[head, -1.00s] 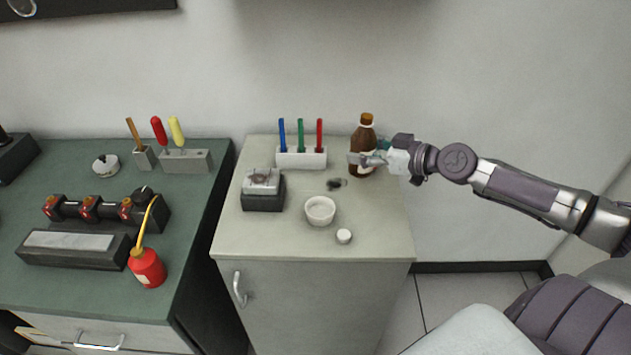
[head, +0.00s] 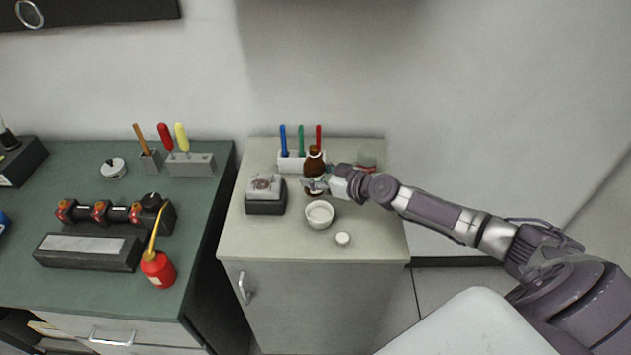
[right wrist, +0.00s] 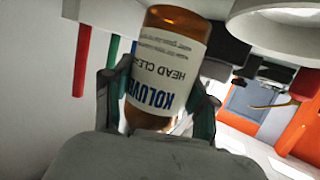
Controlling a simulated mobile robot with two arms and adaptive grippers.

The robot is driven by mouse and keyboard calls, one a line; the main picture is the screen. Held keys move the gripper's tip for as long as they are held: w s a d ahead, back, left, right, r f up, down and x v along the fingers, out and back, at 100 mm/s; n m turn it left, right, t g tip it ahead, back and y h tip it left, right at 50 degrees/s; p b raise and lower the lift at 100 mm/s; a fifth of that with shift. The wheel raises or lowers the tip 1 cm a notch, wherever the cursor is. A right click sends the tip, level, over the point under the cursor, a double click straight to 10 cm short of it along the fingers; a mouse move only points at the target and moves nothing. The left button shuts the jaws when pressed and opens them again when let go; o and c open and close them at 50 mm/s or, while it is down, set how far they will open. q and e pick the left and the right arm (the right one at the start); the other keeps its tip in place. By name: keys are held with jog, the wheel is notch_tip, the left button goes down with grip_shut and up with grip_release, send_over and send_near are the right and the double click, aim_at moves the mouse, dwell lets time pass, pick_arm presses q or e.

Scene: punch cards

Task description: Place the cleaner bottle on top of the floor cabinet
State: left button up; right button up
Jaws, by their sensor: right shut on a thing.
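The cleaner bottle (head: 314,162) is brown with a white label, and its lettering shows upside down in the right wrist view (right wrist: 160,60). My right gripper (head: 322,184) is shut on the bottle, with one finger on each side of it in the wrist view. The bottle is over the pale top of the floor cabinet (head: 300,244), in front of the white marker holder. In the head view it looks upright; I cannot tell whether its base touches the top. My left gripper is not in view.
The marker holder (head: 289,161) with blue, green and red markers stands behind the bottle. A grey-black box (head: 265,203), a white bowl (head: 319,222) and a small white cap (head: 343,239) are close by. A clear jar (head: 367,160) is at the back right.

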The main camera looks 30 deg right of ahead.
jog(key=shift+f, duration=1.4)
jog(key=shift+b, duration=0.3)
jog(key=shift+f, duration=0.15)
jog(key=o, duration=1.4)
